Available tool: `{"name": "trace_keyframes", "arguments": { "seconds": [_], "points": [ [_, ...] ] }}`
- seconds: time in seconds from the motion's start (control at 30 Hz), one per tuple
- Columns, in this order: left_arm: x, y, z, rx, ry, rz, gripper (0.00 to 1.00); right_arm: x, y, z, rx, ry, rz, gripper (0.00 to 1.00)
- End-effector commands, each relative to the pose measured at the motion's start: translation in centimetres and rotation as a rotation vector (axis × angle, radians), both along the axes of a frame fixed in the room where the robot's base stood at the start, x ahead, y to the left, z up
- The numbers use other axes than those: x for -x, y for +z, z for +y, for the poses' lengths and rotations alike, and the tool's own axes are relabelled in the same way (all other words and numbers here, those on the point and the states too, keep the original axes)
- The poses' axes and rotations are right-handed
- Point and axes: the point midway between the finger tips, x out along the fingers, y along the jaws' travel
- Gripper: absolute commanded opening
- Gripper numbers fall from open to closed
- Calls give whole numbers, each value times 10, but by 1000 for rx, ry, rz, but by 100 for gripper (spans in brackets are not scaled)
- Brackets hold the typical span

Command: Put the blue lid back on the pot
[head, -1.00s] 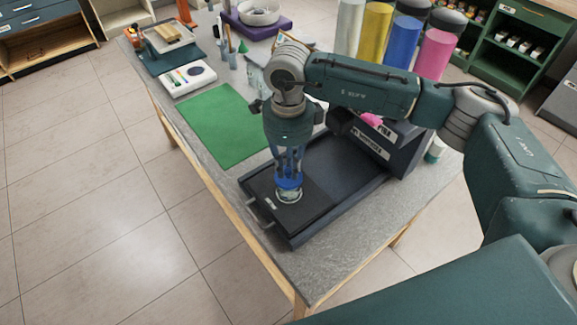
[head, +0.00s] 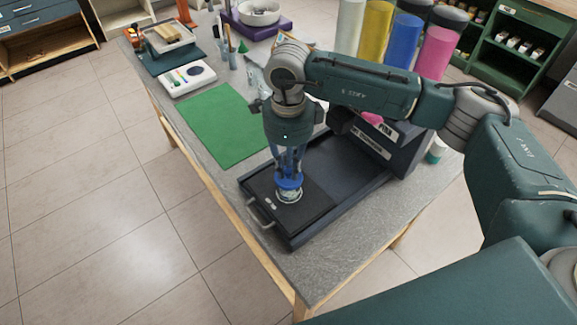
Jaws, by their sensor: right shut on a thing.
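The blue lid (head: 288,183) is between the fingers of my right gripper (head: 288,176), which points straight down and is shut on it. The small clear pot (head: 289,196) stands directly under the lid on the dark flat bed of the black machine (head: 318,212). The lid is at the pot's top; I cannot tell whether it is seated or just above the rim. The fingers hide part of the lid. My left gripper is not in the head view.
A green mat (head: 220,125) lies left of the machine on the grey table (head: 350,262). A white device (head: 188,79) and a purple stand (head: 258,30) are farther back. Coloured rolls (head: 403,42) stand behind my right arm. The table's front corner is clear.

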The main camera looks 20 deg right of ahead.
Motion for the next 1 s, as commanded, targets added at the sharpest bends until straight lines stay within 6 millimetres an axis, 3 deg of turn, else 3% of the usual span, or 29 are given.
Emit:
{"name": "trace_keyframes", "arguments": {
  "seconds": [1.0],
  "points": [
    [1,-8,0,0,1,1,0,0,-1,0,-1,0,0,4]
  ]
}}
